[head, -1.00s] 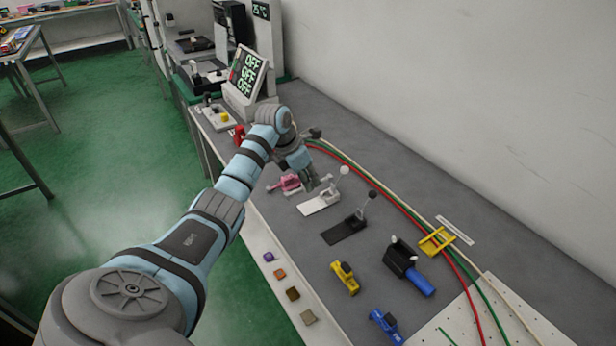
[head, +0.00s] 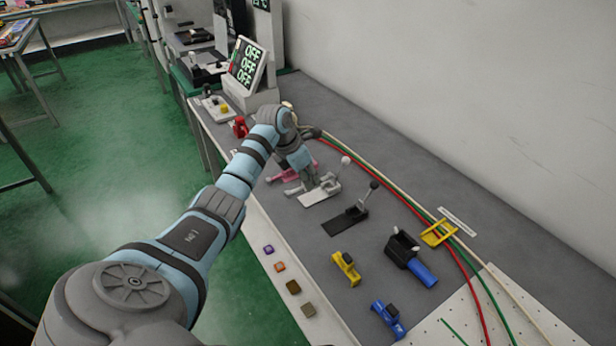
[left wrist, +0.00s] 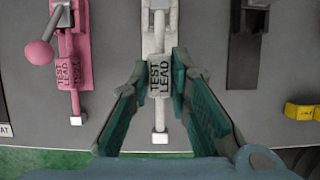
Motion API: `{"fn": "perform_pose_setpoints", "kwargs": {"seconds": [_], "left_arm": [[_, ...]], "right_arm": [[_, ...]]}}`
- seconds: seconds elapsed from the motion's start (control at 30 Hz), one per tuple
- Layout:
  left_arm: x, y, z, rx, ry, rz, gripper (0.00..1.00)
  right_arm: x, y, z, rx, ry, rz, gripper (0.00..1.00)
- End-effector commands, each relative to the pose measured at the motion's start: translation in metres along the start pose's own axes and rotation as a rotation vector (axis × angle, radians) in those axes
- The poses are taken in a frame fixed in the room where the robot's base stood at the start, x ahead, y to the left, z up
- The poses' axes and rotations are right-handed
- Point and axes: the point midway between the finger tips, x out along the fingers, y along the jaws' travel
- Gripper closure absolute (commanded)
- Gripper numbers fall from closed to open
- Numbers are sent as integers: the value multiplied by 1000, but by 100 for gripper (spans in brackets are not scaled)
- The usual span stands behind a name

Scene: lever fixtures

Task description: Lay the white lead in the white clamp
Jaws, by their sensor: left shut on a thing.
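The white lead (left wrist: 153,80), marked TEST LEAD, is between the teal fingers of my left gripper (left wrist: 158,76) in the left wrist view. The gripper is shut on it. The lead's square end (left wrist: 160,138) points toward the camera. The lead lines up with the white clamp (left wrist: 160,14) at the top of that view. I cannot tell whether the lead touches the clamp's bed. In the head view my left gripper (head: 306,185) is low at the white clamp (head: 315,200), hiding part of it. The clamp's lever with a white knob (head: 346,160) stands raised. My right gripper is out of view.
A pink clamp (left wrist: 84,50) with a pink lead (left wrist: 68,75) is close on the left in the wrist view. A black clamp (head: 345,221) stands on the other side. Red, green and cream cables (head: 400,202) run along the bench toward the wall.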

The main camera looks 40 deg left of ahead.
Motion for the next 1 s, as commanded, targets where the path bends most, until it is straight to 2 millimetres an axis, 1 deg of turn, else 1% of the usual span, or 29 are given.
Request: {"fn": "perform_pose_setpoints", "kwargs": {"seconds": [0.27, 0.67, 1.0], "left_arm": [[0, 0, 0, 0, 0, 0, 100], [14, 0, -6, 0, 0, 0, 100], [15, 0, -6, 0, 0, 0, 100]], "right_arm": [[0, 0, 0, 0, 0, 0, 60], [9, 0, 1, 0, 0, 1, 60], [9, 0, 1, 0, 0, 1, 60]]}}
